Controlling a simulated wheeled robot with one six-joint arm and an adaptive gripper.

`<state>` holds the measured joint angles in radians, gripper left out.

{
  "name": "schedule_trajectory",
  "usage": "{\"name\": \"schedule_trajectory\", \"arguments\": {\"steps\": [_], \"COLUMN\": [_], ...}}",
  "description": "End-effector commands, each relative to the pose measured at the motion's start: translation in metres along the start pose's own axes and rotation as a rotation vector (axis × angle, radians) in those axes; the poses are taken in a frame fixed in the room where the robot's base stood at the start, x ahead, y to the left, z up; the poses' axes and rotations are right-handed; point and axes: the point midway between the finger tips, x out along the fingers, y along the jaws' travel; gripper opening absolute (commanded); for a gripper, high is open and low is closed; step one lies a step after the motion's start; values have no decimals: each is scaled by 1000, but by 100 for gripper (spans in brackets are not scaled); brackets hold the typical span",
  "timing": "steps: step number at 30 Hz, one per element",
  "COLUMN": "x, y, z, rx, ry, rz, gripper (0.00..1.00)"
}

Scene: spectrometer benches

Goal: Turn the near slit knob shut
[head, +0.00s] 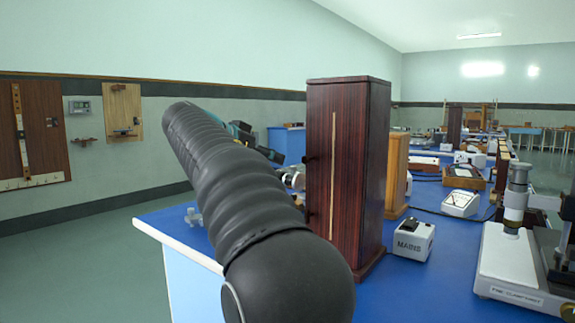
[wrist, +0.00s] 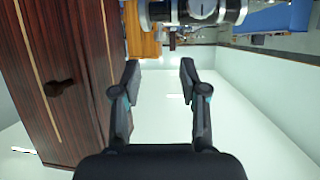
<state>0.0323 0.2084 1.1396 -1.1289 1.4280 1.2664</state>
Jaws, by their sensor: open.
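My gripper (wrist: 160,72) is open and empty in the wrist view, with its two dark fingers well apart. Ahead of it, at the top edge of that view, is a metal instrument (wrist: 195,10) with a round barrel and rings, partly cut off by the frame. It is apart from the fingers. In the head view a metallic part (head: 292,178) shows between my arm and the tall wooden cabinet. I cannot tell which part is the near slit knob. My arm hides most of that area and nearly all of the gripper in the head view.
The tall dark wooden cabinet (head: 345,170) stands close to my arm; its side with a small dark knob fills the left of the wrist view (wrist: 55,85). A white mains box (head: 413,240) and a microscope-like instrument (head: 520,260) stand on the blue bench (head: 395,290). Open floor lies left.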

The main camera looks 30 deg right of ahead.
Motion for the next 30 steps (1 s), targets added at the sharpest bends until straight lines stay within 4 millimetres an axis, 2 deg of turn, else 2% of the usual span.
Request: {"name": "schedule_trajectory", "arguments": {"steps": [1,6,12,18,25,26,30], "x": [11,41,64,73,73,73,73], "y": [1,1,0,0,0,0,0], "z": [0,0,0,0,0,1,1], "rx": [-1,-1,-2,-1,-1,-1,-1], "ry": [-1,-2,-2,-1,-1,-1,-1], "rz": [5,3,1,-1,-1,-1,-1], "gripper": [43,43,43,43,43,38,3]}}
